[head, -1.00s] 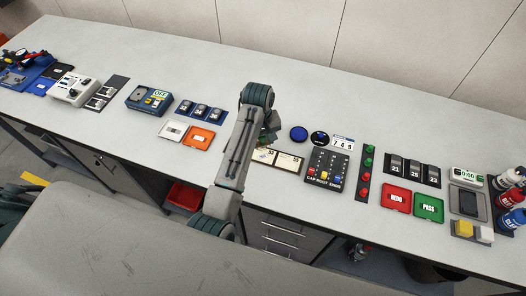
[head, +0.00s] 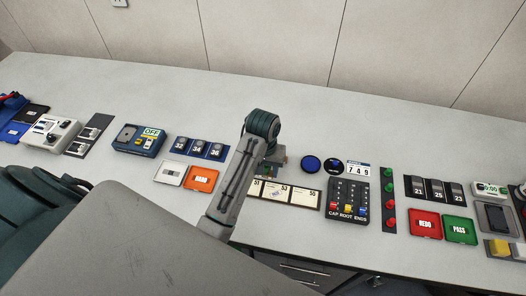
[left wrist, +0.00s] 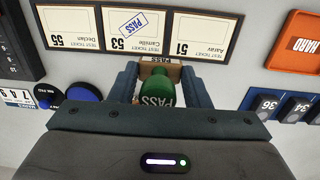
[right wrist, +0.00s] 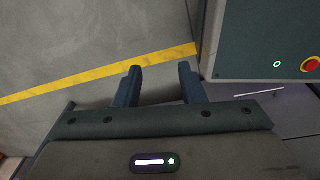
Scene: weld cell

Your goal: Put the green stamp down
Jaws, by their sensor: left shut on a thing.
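My left gripper (left wrist: 160,88) is shut on the green stamp (left wrist: 154,90), which has a green PASS-marked handle and a wooden base. The stamp is beside the edge of the middle ticket card (left wrist: 130,46), which carries a blue PASS mark. I cannot tell whether its base touches the bench. In the head view my left gripper (head: 272,165) is over the back edge of the ticket cards, and the arm hides most of the stamp. The green PASS pad (head: 460,230) lies to the right beside the red REDO pad (head: 425,223). My right gripper (right wrist: 159,70) is open and empty over the floor.
Blue discs (head: 311,164) and a number display (head: 358,168) sit right of the left gripper. The switch panel (head: 348,200) and green and red buttons (head: 389,200) are further right. An orange HARD pad (head: 202,180) is at left. The bench behind (head: 220,100) is clear.

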